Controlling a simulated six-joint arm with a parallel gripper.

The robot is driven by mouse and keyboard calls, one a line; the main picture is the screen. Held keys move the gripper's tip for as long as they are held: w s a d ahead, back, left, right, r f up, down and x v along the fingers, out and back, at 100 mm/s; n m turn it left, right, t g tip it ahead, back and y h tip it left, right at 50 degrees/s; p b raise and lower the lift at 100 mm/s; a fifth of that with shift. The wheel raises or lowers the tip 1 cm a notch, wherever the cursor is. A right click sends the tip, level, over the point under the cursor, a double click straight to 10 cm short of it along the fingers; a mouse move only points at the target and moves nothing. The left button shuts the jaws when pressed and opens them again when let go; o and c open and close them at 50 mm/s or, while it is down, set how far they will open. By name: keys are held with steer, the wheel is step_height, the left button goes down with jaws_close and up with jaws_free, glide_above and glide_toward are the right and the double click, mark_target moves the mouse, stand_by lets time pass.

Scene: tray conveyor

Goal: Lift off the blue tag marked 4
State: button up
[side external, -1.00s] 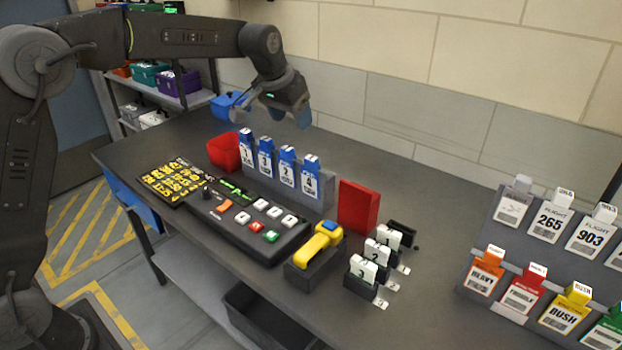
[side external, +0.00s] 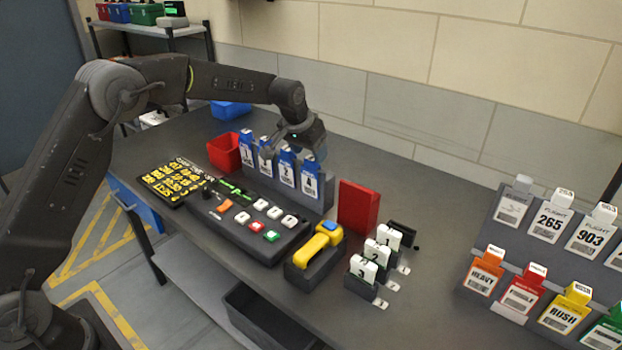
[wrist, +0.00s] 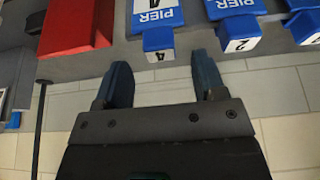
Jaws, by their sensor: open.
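The blue tag marked 4 (side external: 310,182) stands upright at the right end of a row of blue tags in a grey rack (side external: 325,200). In the wrist view its tab with the 4 (wrist: 158,41) lies just beyond the fingertips and roughly centred between them. My gripper (side external: 316,154) is over the right end of the row, close to the tag's top. In the wrist view my gripper (wrist: 162,68) is open, with nothing between its two blue fingers. I cannot tell in the side view whether a finger touches the tag.
The blue tag marked 2 (side external: 287,168) stands just left of tag 4. A red block (side external: 358,206) stands to the right of the rack, and a red bin (side external: 224,152) to its left. A button panel (side external: 250,220) lies in front. The wall is behind.

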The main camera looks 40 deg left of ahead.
mark_target(312, 157)
steer(key=shift+x, duration=1.6)
steer(key=shift+c, duration=0.2)
jaws_close()
